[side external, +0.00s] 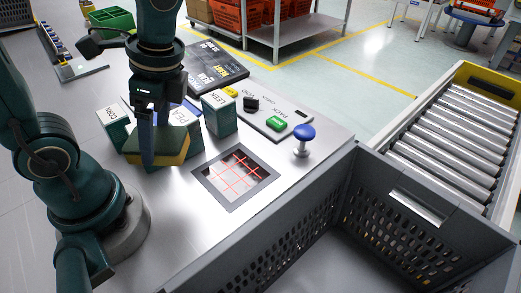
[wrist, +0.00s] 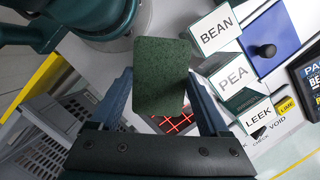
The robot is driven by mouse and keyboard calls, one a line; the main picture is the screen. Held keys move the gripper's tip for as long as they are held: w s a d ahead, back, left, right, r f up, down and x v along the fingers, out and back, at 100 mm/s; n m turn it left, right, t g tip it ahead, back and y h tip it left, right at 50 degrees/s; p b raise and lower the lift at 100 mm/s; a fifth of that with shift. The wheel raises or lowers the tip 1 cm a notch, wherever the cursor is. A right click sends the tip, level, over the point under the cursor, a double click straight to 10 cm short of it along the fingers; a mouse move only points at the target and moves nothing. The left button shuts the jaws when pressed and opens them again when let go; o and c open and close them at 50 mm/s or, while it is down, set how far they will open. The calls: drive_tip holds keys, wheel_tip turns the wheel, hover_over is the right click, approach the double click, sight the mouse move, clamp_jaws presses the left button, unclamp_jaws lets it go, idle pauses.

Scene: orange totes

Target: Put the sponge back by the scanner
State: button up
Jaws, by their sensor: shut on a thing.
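The sponge, green on one face and yellow below, is in my gripper (side external: 147,150) in the side view, left of the scanner and in front of the small boxes. The sponge's green face (wrist: 162,75) fills the middle of the wrist view, between the two fingers of my gripper (wrist: 160,82). My gripper is shut on it. The scanner (side external: 238,178) is a dark-framed window with red crossed lines, set in the metal counter. Its red lines (wrist: 174,123) show partly behind the sponge in the wrist view. The gap between sponge and counter is hard to judge.
Boxes marked PEA (wrist: 237,82), LEEK (side external: 219,115) and BEAN (wrist: 216,32) stand close to the sponge. A blue knob (side external: 302,138) stands right of the scanner. A grey crate (side external: 430,228) is at the front right, beside a roller conveyor (side external: 455,135).

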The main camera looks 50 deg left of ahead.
drive_tip(key=d+f, duration=0.2)
drive_tip(key=d, duration=0.1)
drive_tip(key=s+d+f, duration=0.1)
drive_tip(key=d+f, duration=0.1)
drive_tip(key=d, duration=0.2)
drive_tip(key=s+d+f, duration=0.1)
drive_tip(key=d+f, duration=0.1)
drive_tip(key=d, duration=0.1)
drive_tip(key=shift+s+d+f, duration=0.2)
drive_tip(key=shift+s, duration=0.05)
drive_tip(key=shift+f, duration=1.95)
drive_tip(key=shift+f, duration=0.15)
drive_tip(key=o, duration=1)
drive_tip(key=shift+o, duration=0.2)
drive_tip(key=v, duration=1.2)
drive_tip(key=shift+w+a+r+n+t+h, duration=0.4)
drive_tip(key=shift+a+r+n+t, duration=0.1)
drive_tip(key=shift+a+n+t, duration=0.9)
drive_tip(key=shift+w+a+r+n+t+h, duration=0.35)
drive_tip(key=shift+a+r+n+t, duration=0.15)
drive_tip(key=shift+a+n+t, duration=0.95)
drive_tip(key=shift+w+a+r+n+t+h, duration=0.45)
drive_tip(key=shift+a+n+t, duration=0.6)
drive_tip(key=shift+a+n, duration=0.65)
